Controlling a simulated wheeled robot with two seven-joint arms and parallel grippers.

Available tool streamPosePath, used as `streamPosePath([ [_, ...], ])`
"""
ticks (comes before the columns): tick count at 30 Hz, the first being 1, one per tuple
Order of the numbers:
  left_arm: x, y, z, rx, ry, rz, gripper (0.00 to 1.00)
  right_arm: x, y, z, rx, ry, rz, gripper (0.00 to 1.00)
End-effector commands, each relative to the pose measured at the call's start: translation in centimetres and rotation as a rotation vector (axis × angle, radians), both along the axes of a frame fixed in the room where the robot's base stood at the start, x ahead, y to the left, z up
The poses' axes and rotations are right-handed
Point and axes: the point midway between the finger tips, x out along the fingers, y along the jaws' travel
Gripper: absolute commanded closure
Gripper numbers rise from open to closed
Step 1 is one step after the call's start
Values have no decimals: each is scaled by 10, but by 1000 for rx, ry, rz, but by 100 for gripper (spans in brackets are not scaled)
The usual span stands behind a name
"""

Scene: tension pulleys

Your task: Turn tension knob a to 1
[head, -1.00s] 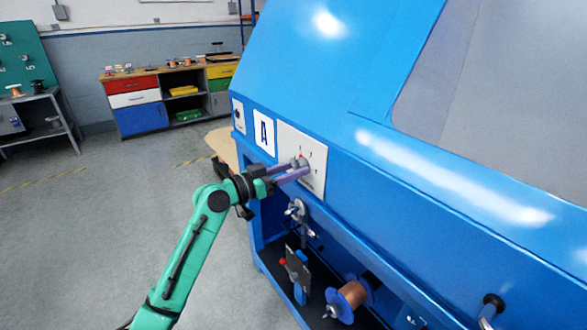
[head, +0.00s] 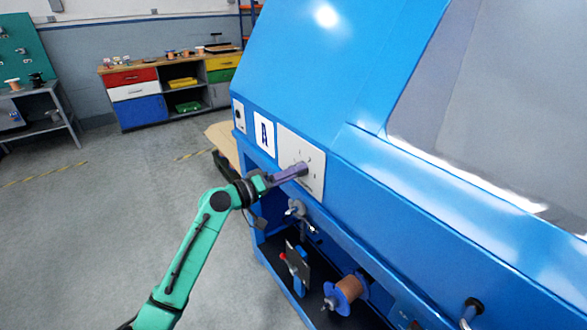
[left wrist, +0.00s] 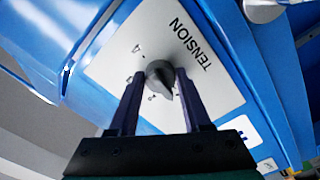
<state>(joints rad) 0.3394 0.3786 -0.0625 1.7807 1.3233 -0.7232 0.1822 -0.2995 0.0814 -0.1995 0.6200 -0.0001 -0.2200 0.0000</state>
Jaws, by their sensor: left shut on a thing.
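The tension knob (left wrist: 160,76) is a dark grey knob on a white dial plate (left wrist: 196,88) lettered TENSION, seen in the left wrist view. The numeral the knob points to cannot be read clearly. My right gripper is not in view.
The blue machine's sloped front (head: 300,70) rises above the plate. Below it are a metal fitting (head: 297,209) and a copper wire spool (head: 350,288) in an open bay.

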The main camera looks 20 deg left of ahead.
Motion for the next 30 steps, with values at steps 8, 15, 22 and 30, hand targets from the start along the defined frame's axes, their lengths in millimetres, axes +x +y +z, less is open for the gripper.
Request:
streamPosePath([
  [8, 0, 0, 0, -87, 71, 1, 100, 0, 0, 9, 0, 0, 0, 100],
  [15, 0, 0, 0, -107, 88, 1, 100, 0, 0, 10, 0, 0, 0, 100],
  [22, 0, 0, 0, -107, 88, 1, 100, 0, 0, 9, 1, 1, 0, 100],
  [30, 0, 0, 0, -106, 87, 1, 22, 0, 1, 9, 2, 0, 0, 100],
])
